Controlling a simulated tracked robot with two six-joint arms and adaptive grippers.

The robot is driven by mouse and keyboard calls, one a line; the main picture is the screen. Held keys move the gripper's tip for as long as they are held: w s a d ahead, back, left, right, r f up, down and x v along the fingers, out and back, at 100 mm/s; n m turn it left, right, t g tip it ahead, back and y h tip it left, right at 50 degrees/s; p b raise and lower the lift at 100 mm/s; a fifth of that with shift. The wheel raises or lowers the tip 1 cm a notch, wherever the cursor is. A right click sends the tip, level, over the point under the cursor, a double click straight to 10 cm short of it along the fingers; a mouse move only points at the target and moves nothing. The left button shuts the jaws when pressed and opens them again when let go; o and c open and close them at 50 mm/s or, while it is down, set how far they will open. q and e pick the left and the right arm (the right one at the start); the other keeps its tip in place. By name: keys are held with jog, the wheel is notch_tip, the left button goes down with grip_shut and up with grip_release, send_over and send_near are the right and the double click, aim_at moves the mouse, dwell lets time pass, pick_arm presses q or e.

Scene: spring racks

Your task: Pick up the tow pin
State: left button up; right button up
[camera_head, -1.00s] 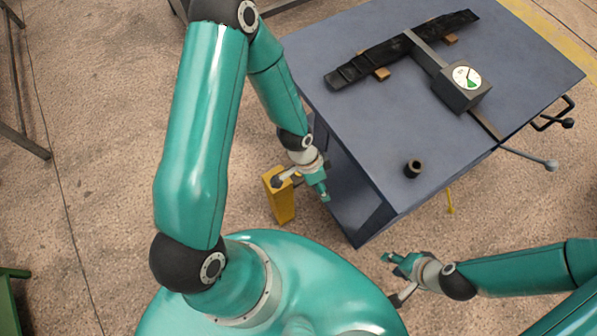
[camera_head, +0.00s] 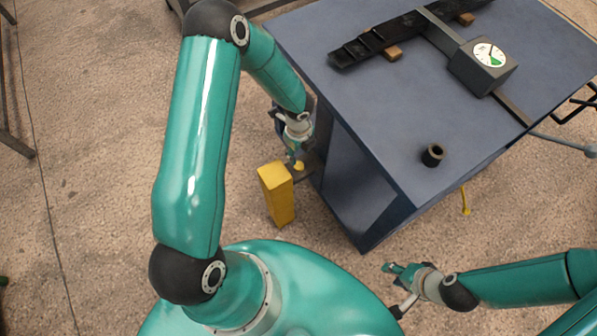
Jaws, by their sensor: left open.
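A small yellow knob (camera_head: 299,166), which looks like the head of the tow pin, shows on a dark flat plate (camera_head: 311,164) beside the table's left side. Its shaft is hidden. My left gripper (camera_head: 296,153) points down right above the knob, with its jaws open. I cannot tell whether the fingers touch the knob. My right gripper (camera_head: 391,268) is low in front of the table, away from the knob. Its fingers are too small to read.
A yellow post (camera_head: 277,195) stands just in front of the knob. The blue-grey table (camera_head: 390,110) carries a black leaf spring (camera_head: 375,42), a dial gauge (camera_head: 482,65) and a black bushing (camera_head: 433,155). A yellow hook (camera_head: 465,202) hangs at the table's front edge.

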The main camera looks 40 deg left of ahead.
aim_at(299, 165)
pick_arm(q)
jog(key=shift+s+d+f+b, duration=0.1)
jog(key=shift+f+b, duration=0.4)
jog(key=shift+f, duration=1.2)
jog(key=shift+s+d+f+b, duration=0.1)
jog(key=shift+f+b, duration=0.4)
jog(key=shift+f, duration=1.2)
jog(key=shift+c, duration=0.2)
grip_shut()
jog(key=shift+r, duration=0.15)
notch_tip(299, 165, up, 20)
jog(key=p, duration=0.6)
